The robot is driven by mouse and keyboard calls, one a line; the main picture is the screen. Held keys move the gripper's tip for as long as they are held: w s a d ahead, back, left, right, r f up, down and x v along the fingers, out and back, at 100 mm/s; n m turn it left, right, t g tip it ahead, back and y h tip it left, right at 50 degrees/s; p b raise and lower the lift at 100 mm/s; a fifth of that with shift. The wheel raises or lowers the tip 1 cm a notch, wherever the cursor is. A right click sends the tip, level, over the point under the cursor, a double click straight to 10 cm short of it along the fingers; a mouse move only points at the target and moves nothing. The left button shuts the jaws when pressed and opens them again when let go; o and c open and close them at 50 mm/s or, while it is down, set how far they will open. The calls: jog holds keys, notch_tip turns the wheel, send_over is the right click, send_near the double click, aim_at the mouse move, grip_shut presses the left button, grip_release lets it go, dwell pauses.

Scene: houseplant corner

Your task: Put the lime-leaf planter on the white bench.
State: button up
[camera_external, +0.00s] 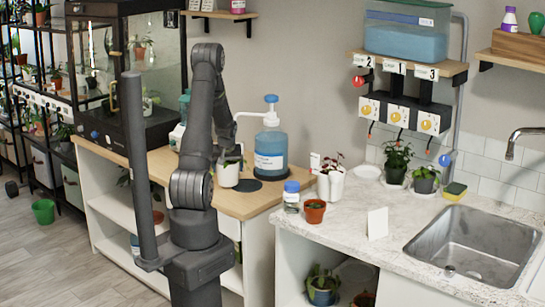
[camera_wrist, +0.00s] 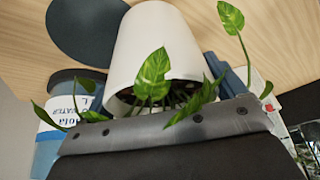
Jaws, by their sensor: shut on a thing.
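The lime-leaf planter is a white pot (camera_external: 228,176) with green and pale-yellow leaves. It is at the wooden worktop, beside a dark round mat (camera_external: 246,185). In the wrist view the white pot (camera_wrist: 150,45) fills the middle, its leaves spreading over my gripper. My gripper (camera_external: 231,160) is shut on this pot, with a finger on each side. I cannot tell whether the pot's base touches the wood. The white bench (camera_external: 345,240), a pale speckled counter with a sink, is to the right. Part of the pot is hidden by my arm in the external view.
A blue pump bottle (camera_external: 271,150) stands just right of the pot. On the white bench are a jar (camera_external: 291,203), a terracotta pot (camera_external: 315,215), a white card (camera_external: 378,224), a white planter (camera_external: 336,185) and dark-potted plants. Bare counter lies between the card and the back plants.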

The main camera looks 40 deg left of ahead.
jog(key=shift+f, duration=0.3)
jog(key=o, duration=1.3)
jog(key=v, duration=1.7)
jog(key=shift+s+r, duration=0.1)
jog(key=shift+r, duration=0.05)
jog(key=x, duration=1.7)
jog(key=shift+f, duration=0.2)
